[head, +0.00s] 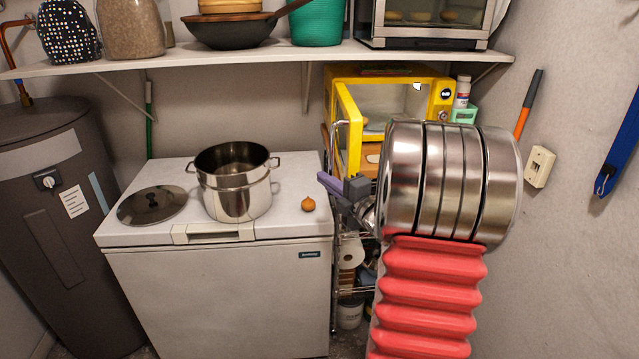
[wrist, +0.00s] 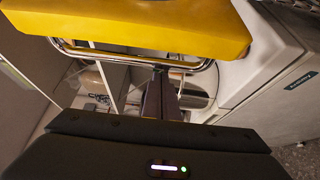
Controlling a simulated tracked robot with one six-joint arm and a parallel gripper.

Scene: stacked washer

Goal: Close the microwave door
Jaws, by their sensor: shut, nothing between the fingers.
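The yellow microwave (head: 440,97) stands on a rack under the shelf. Its door (head: 349,125) is open and swung out at the left, with a yellow frame and a metal bar handle (head: 334,142). In the wrist view the yellow door edge (wrist: 150,22) fills the top, with the handle (wrist: 110,58) just below it. My gripper (head: 333,185) is shut and empty, in front of and below the door. In the wrist view its dark fingers (wrist: 161,100) reach up close to the handle bar; I cannot tell if they touch it.
A white chest freezer (head: 220,290) stands left of the rack, with a steel pot (head: 236,190), a lid (head: 152,205) and an onion (head: 308,204) on it. A bottle (head: 462,92) stands right of the microwave. The shelf (head: 240,55) runs above.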

